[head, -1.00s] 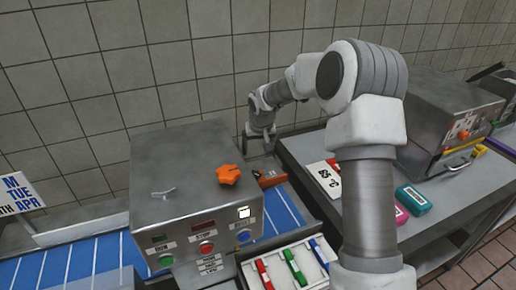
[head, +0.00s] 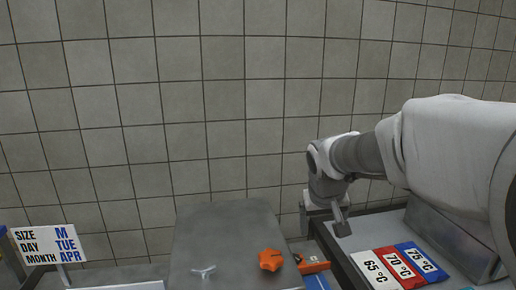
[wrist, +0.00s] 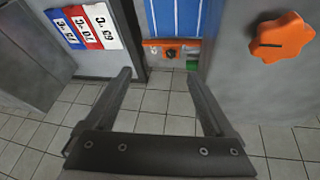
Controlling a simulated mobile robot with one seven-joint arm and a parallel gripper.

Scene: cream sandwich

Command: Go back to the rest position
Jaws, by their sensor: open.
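My gripper (head: 341,226) shows small in the head view, pointing down beside the grey metal machine with the orange knob. In the wrist view my gripper (wrist: 159,77) is open, with its two dark fingers spread apart and nothing between them. Below the fingers lie the tiled floor and an orange part with a dark knob (wrist: 170,53). The arm reaches in from the right of the head view.
The grey machine (head: 222,232) carries an orange knob (head: 270,260) and a small metal wing piece (head: 203,272). Temperature cards (head: 388,274) lie on the grey table at right. A sign (head: 48,245) stands at left. The tiled wall fills the back.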

